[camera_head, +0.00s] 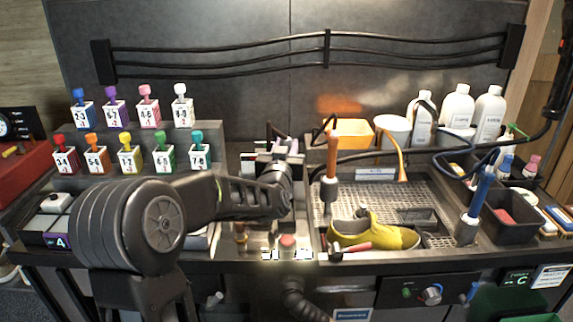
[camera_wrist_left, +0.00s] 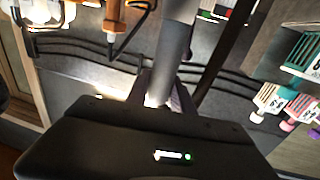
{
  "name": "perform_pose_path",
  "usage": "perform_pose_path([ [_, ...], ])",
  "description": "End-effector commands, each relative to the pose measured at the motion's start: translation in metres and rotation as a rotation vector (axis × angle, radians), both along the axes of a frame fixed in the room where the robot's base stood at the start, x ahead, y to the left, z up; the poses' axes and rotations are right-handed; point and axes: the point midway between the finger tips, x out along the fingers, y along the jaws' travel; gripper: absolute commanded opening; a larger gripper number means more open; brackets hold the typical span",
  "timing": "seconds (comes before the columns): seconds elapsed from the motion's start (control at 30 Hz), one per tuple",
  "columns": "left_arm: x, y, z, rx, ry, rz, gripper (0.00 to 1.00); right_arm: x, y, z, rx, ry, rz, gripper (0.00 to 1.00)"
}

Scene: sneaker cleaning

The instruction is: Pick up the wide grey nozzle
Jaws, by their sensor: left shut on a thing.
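My left arm comes in from the left in the head view, with its left gripper (camera_head: 276,150) raised over the back of the bench, left of the shoe tray. In the left wrist view the gripper fingers (camera_wrist_left: 163,98) are shut on a grey cylinder, the wide grey nozzle (camera_wrist_left: 173,52), which sticks out beyond them. In the head view I cannot clearly make out the nozzle; the gripper and arm cover that spot. My right gripper is in neither view.
A yellow sneaker (camera_head: 385,236) lies on the perforated tray (camera_head: 400,195). An orange-handled tool (camera_head: 332,155) and a blue-handled tool (camera_head: 480,190) stand upright beside it. Numbered bottles (camera_head: 125,155) fill a stepped rack at left. White bottles (camera_head: 457,108) and an orange bin (camera_head: 350,133) stand behind.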

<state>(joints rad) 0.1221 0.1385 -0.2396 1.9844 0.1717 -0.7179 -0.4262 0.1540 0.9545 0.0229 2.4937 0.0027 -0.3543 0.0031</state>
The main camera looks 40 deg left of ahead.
Motion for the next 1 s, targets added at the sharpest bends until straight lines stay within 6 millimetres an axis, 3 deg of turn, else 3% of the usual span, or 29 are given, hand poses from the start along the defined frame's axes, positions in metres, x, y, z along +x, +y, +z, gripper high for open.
perform_pose_path([
  [0.13, 0.000, -0.001, 0.008, 0.000, 0.000, -0.001, 0.00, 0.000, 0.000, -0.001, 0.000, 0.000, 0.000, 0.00],
  [0.73, 0.000, -0.001, 0.008, 0.000, 0.000, -0.002, 0.00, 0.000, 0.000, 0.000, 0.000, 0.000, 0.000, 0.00],
  [1.0, 0.012, -0.021, 0.000, -0.001, 0.000, -0.036, 0.00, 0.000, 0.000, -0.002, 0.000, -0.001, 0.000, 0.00],
])
